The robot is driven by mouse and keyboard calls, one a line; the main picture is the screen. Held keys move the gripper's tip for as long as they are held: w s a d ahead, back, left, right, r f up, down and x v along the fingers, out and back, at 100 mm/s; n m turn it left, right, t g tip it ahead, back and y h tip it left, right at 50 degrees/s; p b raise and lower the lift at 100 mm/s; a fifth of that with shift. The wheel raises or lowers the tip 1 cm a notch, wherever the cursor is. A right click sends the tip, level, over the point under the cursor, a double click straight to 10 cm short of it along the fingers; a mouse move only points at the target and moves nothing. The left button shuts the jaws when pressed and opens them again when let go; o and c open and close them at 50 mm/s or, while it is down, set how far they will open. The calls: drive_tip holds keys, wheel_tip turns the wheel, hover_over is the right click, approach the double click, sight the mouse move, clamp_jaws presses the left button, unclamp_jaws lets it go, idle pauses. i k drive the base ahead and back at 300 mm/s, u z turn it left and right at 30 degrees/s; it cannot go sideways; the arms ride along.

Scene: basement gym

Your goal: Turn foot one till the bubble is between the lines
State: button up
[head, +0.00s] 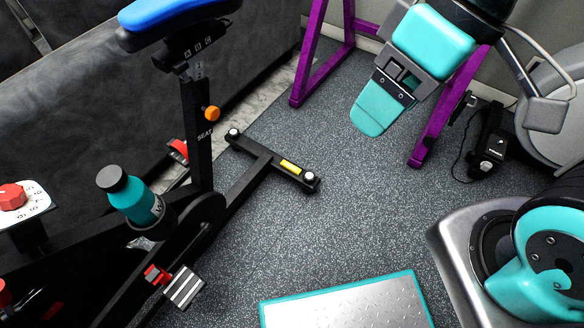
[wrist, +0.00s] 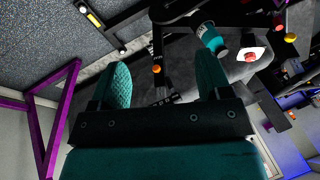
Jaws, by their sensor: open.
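An exercise bike stands at the left of the head view. Its black cross bar (head: 262,152) lies low on the floor and carries a yellow level vial (head: 290,167). A pale round foot knob sits at each end, a far-left one (head: 233,133) and a near-right one (head: 309,177). I cannot tell which is foot one, and the bubble and lines are too small to make out. In the wrist view the vial (wrist: 94,19) shows at the upper left. My gripper (head: 375,112) is open and empty, raised to the right of the bar; its two teal fingers (wrist: 163,75) are spread apart.
The bike carries an orange seat knob (head: 212,113), a teal bottle (head: 135,197) and a red dial knob (head: 12,197). A purple frame (head: 318,65) stands behind. A teal-edged metal plate (head: 345,303) lies in front. Speckled floor (head: 375,205) between is clear.

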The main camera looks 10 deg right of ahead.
sight(309, 177)
drive_tip(key=u, duration=0.8)
drive_tip(key=i, duration=0.75)
drive_tip(key=z, duration=0.55)
